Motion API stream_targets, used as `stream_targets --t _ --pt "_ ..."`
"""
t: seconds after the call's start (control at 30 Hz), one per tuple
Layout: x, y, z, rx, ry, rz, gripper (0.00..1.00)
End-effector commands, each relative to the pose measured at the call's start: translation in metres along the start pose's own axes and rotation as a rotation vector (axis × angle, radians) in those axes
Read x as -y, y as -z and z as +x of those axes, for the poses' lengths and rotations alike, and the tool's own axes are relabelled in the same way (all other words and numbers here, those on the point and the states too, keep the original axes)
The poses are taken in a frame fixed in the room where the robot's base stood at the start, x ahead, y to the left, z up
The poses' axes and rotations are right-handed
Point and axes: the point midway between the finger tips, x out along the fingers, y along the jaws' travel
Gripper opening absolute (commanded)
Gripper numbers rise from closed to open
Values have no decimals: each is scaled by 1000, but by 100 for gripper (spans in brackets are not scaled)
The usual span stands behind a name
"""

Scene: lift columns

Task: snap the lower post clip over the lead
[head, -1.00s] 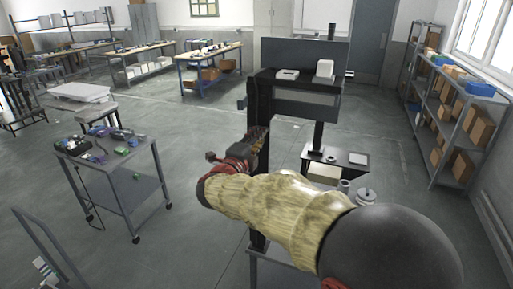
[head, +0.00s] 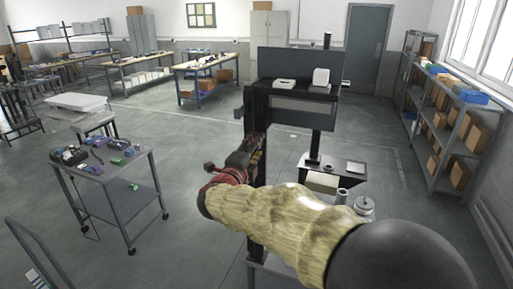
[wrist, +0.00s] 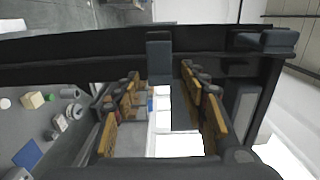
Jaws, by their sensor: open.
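A dark upright post (head: 257,200) stands in front of my arm in the head view. It runs across the wrist view as a wide dark bar (wrist: 80,55). A grey block-shaped clip (wrist: 160,62) sits on the bar between my fingertips, and a second grey clip (wrist: 265,42) sits further right on it. I cannot tell which is lower. My gripper (wrist: 162,88) is open, its yellow-brown padded fingers on either side of the middle clip. Contact is unclear. In the head view my gripper (head: 250,150) is beside the post. I cannot make out the lead.
A dark panel with a shelf (head: 300,88) carrying two pale items stands behind the post. A grey cart (head: 105,180) with small parts is at left. Shelving (head: 440,120) with boxes lines the right wall. Open floor lies between cart and post.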

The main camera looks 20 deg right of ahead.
Motion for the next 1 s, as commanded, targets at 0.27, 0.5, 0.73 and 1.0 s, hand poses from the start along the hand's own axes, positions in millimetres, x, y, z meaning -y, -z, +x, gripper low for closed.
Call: stream_targets --t 0.27,0.5,0.73,1.0 --pt "0 -1 -18 3 -1 0 42" --pt "0 -1 -66 5 0 0 42" --pt "0 -1 -104 3 0 1 42" --pt "-1 0 -120 0 0 -1 42"
